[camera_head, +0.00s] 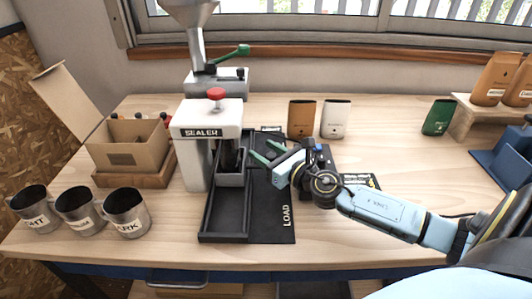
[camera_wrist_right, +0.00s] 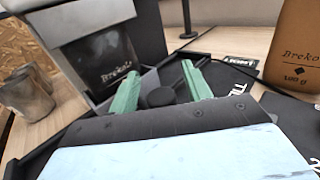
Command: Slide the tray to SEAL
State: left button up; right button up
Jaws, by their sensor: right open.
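The small grey tray (camera_head: 232,181) sits in the black track (camera_head: 225,236), beside the opening of the white sealer (camera_head: 205,115). A dark bag (camera_head: 229,155) stands in it; the bag also shows in the right wrist view (camera_wrist_right: 113,57). My right gripper (camera_head: 267,152) is open, just right of the tray, its green fingers pointing left. In the right wrist view a round black knob (camera_wrist_right: 161,97) shows between the fingers; I cannot tell whether they touch it. The LOAD mark (camera_head: 286,215) is on the black mat near the front. My left gripper is not in view.
A brown bag (camera_head: 301,118) and a white bag (camera_head: 335,118) stand behind my right gripper. Several metal cups (camera_head: 127,212) and an open cardboard box (camera_head: 128,145) are at the left. A green bag (camera_head: 439,117) stands at the right. The front right tabletop is mostly clear.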

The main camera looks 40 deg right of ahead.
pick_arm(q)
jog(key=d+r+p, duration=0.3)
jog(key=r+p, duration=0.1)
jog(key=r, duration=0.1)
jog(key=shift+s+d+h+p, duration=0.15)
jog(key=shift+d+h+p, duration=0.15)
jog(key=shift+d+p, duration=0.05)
pick_arm(e)
notch_tip(320, 180, up, 9)
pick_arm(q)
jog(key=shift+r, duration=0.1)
